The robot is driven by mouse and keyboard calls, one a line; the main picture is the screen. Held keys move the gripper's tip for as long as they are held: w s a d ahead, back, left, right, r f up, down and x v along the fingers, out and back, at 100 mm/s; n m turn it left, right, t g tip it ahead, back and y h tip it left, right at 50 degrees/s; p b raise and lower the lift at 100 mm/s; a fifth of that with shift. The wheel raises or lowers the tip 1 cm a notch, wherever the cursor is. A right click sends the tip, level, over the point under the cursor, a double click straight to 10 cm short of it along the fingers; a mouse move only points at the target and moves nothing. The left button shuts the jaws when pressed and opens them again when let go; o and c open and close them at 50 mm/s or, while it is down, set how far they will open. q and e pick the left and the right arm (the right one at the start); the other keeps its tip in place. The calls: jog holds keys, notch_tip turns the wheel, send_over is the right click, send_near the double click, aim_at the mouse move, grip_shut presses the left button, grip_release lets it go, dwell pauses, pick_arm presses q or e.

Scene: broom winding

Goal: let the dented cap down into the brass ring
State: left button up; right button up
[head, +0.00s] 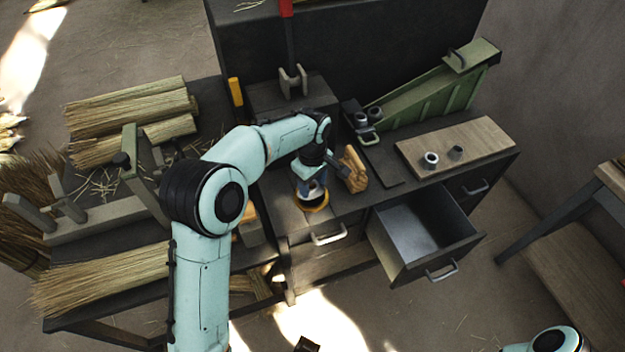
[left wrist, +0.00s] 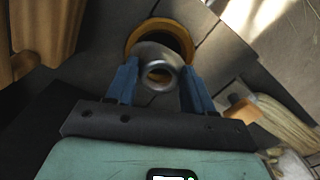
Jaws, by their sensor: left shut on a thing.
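The brass ring (head: 317,208) lies on the dark bench top, left of the open drawer. In the left wrist view the ring (left wrist: 133,38) is partly hidden behind the cap, and its inside looks dark. My left gripper (head: 311,191) is over the ring. Its blue fingers (left wrist: 158,82) are shut on the grey metal cap (left wrist: 150,54), which has a round opening facing the camera. The cap overlaps the ring's near side in that view; I cannot tell the height gap or see the dent.
A wooden block-like piece (head: 353,168) stands close right of my left gripper. An open drawer (head: 420,232) juts out in front. A wooden board (head: 470,145) with two small round parts and a green sloped fixture (head: 425,100) stand right. Straw bundles (head: 130,110) lie left.

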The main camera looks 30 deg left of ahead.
pick_arm(q)
jog(key=shift+f+b, duration=0.35)
jog(key=shift+f, duration=0.4)
jog(key=o, duration=1.1)
